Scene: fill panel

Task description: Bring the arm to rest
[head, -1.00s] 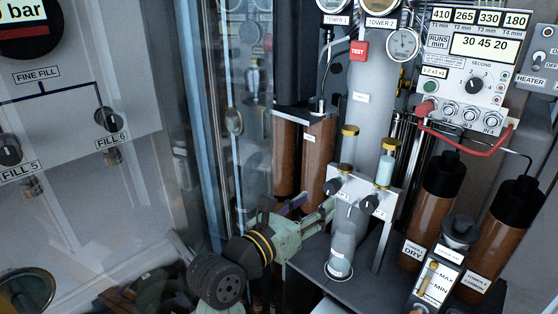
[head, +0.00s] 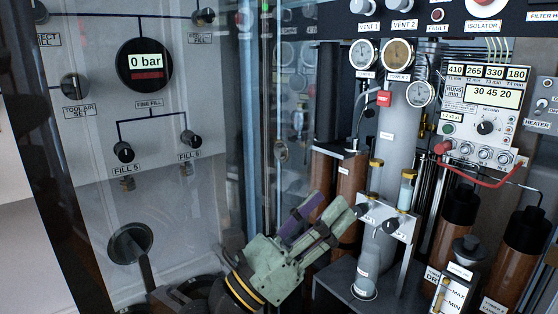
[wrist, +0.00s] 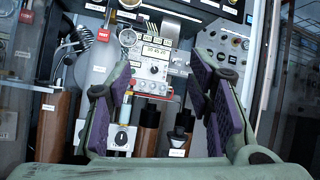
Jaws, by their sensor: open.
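My gripper (head: 335,213) is green with purple pads. In the head view it is low in the middle, pointing up and right, in front of the cabinet's brown cylinders and the white valve block (head: 390,222). In the wrist view my gripper (wrist: 168,95) has its two fingers wide apart with nothing between them. Past the fingers the wrist view shows the controller box (wrist: 152,68) with its display and red cable, and dark-topped bottles below it. I cannot tell from the head view how far the fingertips are from the valve block.
The glass door edge (head: 270,130) stands behind and left of my gripper. A grey fill panel (head: 90,110) with a 0 bar gauge (head: 144,66) and knobs is at the left. A clear glass vessel (head: 366,277) stands low, right of my gripper. Brown bottles (head: 455,225) stand at the right.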

